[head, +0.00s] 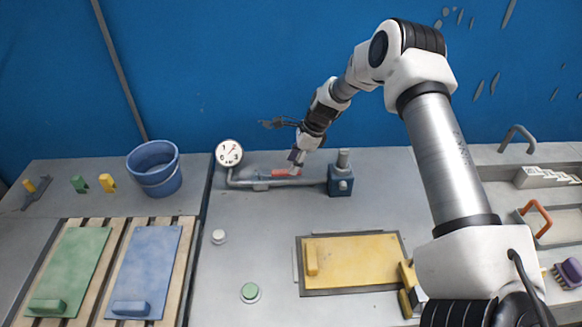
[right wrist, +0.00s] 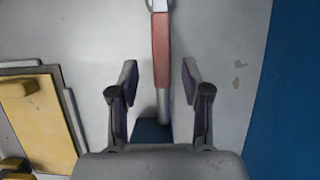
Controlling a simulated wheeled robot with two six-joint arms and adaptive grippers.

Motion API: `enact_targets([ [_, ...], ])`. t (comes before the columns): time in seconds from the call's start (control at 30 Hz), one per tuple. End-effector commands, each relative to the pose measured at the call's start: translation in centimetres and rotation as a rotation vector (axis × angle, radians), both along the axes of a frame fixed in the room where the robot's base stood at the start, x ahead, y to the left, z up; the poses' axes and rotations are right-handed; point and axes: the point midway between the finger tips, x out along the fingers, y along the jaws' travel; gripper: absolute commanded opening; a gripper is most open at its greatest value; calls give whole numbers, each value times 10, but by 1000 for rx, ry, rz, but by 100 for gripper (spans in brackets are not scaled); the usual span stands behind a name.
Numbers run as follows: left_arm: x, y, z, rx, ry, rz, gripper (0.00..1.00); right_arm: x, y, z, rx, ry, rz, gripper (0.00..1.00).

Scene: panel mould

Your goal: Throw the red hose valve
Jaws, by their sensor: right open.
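The red hose valve handle (head: 281,172) lies along a grey pipe (head: 312,183) at the back of the bench. It also shows in the right wrist view (right wrist: 161,45) as a long red bar. My right gripper (head: 297,156) is over the right end of the handle. In the right wrist view its two fingers (right wrist: 160,80) are spread apart, with the handle's near end between them in the picture. Clear gaps show on both sides, and neither finger appears to touch it. My left gripper is in neither view.
A round gauge (head: 229,153) stands at the pipe's left end and a blue block (head: 341,182) at its right. A blue bucket (head: 154,168) stands further left. A yellow panel (head: 357,262) lies in front. The blue wall (head: 230,70) rises close behind.

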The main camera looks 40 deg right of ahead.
Motion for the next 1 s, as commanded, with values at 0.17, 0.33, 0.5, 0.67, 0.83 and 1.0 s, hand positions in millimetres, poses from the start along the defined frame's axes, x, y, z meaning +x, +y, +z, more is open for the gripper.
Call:
enact_targets([
  [0.17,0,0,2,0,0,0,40,5,7,-21,-1,0,-1,48],
  [0.33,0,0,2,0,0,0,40,5,8,-23,1,-1,-1,48],
  [0.5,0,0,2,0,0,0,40,5,8,-23,1,-1,-1,16],
  [0.67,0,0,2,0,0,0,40,5,8,-23,1,-1,-1,0],
  [0.83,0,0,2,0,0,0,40,6,10,-23,0,0,-3,0],
  [1.0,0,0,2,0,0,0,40,11,21,-24,-1,1,-17,0],
])
